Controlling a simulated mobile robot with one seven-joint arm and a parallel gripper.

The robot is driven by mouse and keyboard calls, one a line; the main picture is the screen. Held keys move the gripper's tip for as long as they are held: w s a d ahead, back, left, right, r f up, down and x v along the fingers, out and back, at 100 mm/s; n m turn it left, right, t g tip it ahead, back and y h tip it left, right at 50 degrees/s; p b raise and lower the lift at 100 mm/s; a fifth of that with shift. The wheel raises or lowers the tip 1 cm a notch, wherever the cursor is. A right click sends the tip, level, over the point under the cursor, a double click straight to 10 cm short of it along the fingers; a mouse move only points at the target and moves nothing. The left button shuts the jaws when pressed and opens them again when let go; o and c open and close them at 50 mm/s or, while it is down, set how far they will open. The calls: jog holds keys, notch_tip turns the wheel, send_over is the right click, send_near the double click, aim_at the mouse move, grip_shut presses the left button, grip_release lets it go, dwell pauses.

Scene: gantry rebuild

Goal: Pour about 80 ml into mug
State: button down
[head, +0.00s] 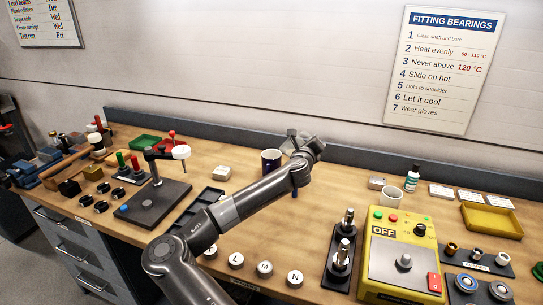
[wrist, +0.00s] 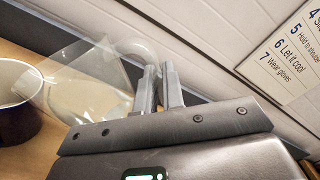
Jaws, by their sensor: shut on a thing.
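The dark blue mug (head: 271,162) stands upright on the bench, left of my gripper. It also shows at the left edge of the wrist view (wrist: 20,125), with a white inside. My gripper (wrist: 158,78) is shut on the handle of a clear jug (wrist: 112,78). The jug looks tilted toward the mug, its lip close to the mug's rim. A pale patch shows in the jug; I cannot tell how much liquid it holds. No stream is clear to see. In the head view my gripper (head: 297,142) is behind the mug's right side, and the jug is hard to make out.
A small white block (head: 221,173) lies left of the mug. A black stand (head: 153,203) is farther left. The raised back edge (head: 360,157) runs behind my gripper.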

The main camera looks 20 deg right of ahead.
aim_at(305, 132)
jog(key=shift+w+a+r, duration=0.1)
jog(key=shift+r, duration=0.25)
jog(key=shift+w+a+r+n, duration=0.1)
jog(key=shift+w+r+n, duration=0.05)
jog(key=shift+r+n, duration=0.3)
jog(key=shift+w+a+r+n, duration=0.35)
jog(key=shift+r+n, duration=0.2)
jog(key=shift+n, duration=0.2)
jog(key=shift+w+a+r+n, duration=0.4)
jog(key=shift+a+r+n, duration=0.1)
jog(key=shift+r+n, duration=0.3)
dwell(1.5)
jog(key=shift+f, duration=0.1)
jog(key=f+m, duration=0.1)
jog(key=s+d+f+m, duration=0.2)
jog(key=shift+f, duration=0.15)
jog(key=shift+d+f+m, duration=0.1)
jog(key=shift+f+m, duration=0.2)
jog(key=shift+m, duration=0.3)
jog(key=shift+s+d+f+m, duration=0.2)
jog(key=shift+f+m, duration=0.2)
jog(key=shift+f, duration=0.05)
jog(key=shift+s+d+f+m, duration=0.15)
jog(key=shift+s+f+m, duration=0.05)
jog(key=shift+f+m, duration=0.25)
